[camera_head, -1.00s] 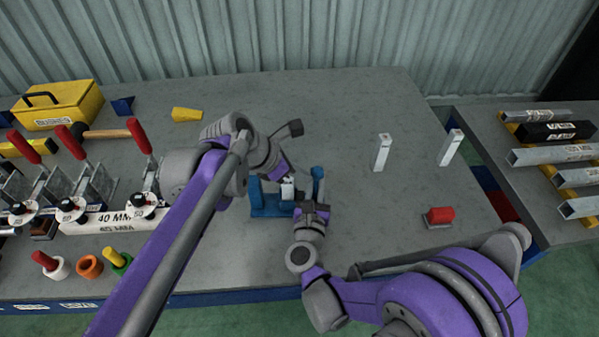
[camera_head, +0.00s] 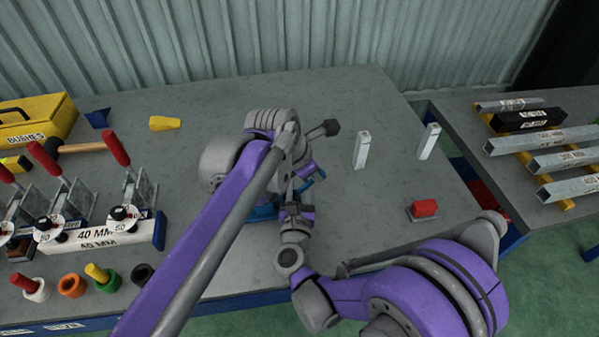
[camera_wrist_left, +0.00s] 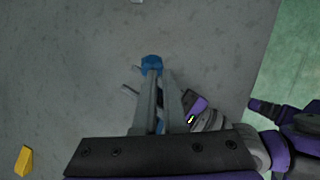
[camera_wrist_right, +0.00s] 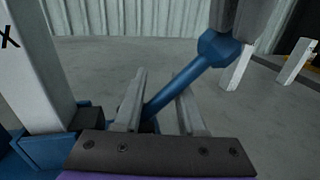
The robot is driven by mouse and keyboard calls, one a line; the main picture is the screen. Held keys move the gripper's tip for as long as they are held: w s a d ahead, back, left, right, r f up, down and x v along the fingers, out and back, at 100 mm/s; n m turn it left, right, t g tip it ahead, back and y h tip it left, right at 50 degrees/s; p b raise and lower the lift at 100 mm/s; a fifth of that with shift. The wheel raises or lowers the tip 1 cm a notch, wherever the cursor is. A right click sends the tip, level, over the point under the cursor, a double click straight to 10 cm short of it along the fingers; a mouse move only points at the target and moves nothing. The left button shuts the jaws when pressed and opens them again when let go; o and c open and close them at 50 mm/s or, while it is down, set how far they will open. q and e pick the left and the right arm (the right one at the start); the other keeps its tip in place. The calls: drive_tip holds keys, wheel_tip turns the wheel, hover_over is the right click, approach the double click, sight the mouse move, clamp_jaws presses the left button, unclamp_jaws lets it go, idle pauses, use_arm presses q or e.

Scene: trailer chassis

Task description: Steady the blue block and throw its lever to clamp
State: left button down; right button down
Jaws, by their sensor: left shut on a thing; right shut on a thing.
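The blue block (camera_head: 263,212) is mostly hidden behind my arms in the head view. In the right wrist view its blue base (camera_wrist_right: 50,150) carries a white post (camera_wrist_right: 36,65). Its blue lever (camera_wrist_right: 182,86) slants up to the right, ending in a knob (camera_wrist_right: 215,45). My left gripper (camera_wrist_left: 158,78) is shut on the lever at its knob; its fingers also show over the knob in the right wrist view. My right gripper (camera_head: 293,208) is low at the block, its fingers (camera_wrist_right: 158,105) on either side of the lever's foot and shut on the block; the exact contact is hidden.
Two white posts (camera_head: 361,150) (camera_head: 429,141) and a red block (camera_head: 424,208) stand to the right. Toggle clamps, a mallet (camera_head: 85,147) and coloured bushes (camera_head: 72,286) fill the left. A rack of bars (camera_head: 540,142) is on the right table.

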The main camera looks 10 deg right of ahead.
use_arm(q)
drive_tip(key=d, duration=0.1)
drive_tip(key=d+f, duration=0.1)
drive_tip(key=d, duration=0.1)
drive_tip(key=shift+s+d+f, duration=0.1)
drive_tip(key=shift+s+d, duration=0.05)
drive_tip(key=shift+d, duration=0.1)
drive_tip(key=shift+a, duration=0.15)
drive_tip(key=shift+a+f, duration=0.3)
drive_tip(key=shift+a, duration=0.5)
drive_tip(key=s+d+r, duration=0.3)
drive_tip(key=r, duration=0.6)
drive_tip(key=shift+s+r, duration=0.15)
drive_tip(key=shift+r, duration=0.1)
